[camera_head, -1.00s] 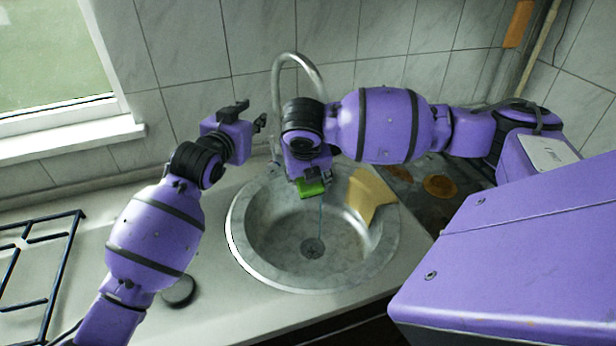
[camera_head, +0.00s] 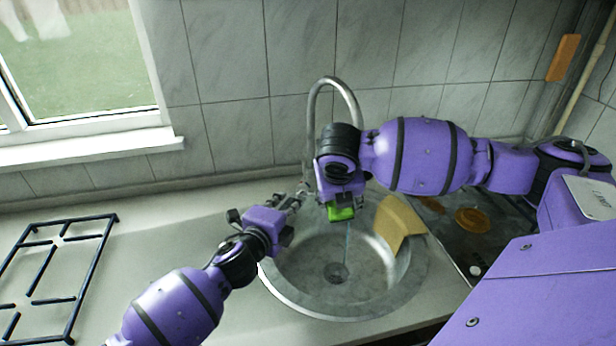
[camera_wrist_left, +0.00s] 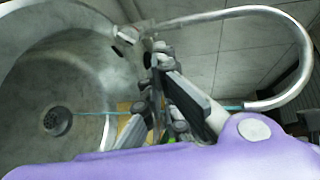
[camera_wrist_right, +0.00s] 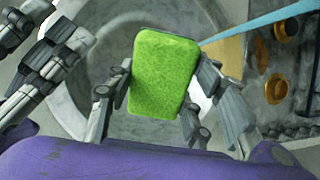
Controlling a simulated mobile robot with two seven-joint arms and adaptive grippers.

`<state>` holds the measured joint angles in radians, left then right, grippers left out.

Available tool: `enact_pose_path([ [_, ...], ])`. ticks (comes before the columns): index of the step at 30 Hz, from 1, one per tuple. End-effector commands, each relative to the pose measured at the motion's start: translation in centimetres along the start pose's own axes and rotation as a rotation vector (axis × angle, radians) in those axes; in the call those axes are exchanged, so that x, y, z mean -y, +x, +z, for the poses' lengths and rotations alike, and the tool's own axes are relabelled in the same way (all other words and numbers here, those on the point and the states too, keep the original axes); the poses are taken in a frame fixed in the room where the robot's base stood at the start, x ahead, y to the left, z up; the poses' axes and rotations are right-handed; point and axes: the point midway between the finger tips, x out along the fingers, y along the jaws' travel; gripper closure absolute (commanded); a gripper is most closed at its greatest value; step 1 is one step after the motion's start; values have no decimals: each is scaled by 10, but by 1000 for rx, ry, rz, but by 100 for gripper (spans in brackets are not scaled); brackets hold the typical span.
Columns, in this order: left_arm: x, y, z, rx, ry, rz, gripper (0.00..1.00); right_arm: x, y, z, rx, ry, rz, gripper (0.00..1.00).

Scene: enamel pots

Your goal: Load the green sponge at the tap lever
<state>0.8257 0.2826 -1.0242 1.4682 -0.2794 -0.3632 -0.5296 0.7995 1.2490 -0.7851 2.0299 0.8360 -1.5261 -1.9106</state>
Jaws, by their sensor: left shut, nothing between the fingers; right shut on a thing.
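The green sponge (camera_wrist_right: 165,75) is held between the fingers of my right gripper (camera_wrist_right: 160,95), above the sink; only its lower part shows in the head view (camera_head: 341,213). The curved metal tap (camera_head: 335,82) stands behind the sink. A thin blue water stream (camera_head: 347,240) falls into the basin, and it passes beside the sponge in the right wrist view. My left gripper (camera_head: 299,194) is shut and empty, with its tips close to the tap base (camera_wrist_left: 128,38). Whether they touch the lever cannot be told.
The round sink (camera_head: 284,287) has a drain in its floor. A yellow cloth (camera_head: 398,222) hangs over its right rim. A black hob grate (camera_head: 88,255) lies on the left counter. Orange-brown round items (camera_head: 473,220) lie right of the sink.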

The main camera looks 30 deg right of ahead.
Motion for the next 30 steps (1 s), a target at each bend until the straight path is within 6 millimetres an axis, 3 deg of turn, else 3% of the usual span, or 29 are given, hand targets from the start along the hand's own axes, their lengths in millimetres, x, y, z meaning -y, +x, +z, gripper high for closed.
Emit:
enact_pose_path([
  [21, 4, 108, -1, 2, -5, 1, 100, 0, 0, 0, 0, 0, 0, 73],
  [30, 12, 130, 0, 2, -5, 1, 100, 0, 0, 0, 0, 0, 0, 73],
])
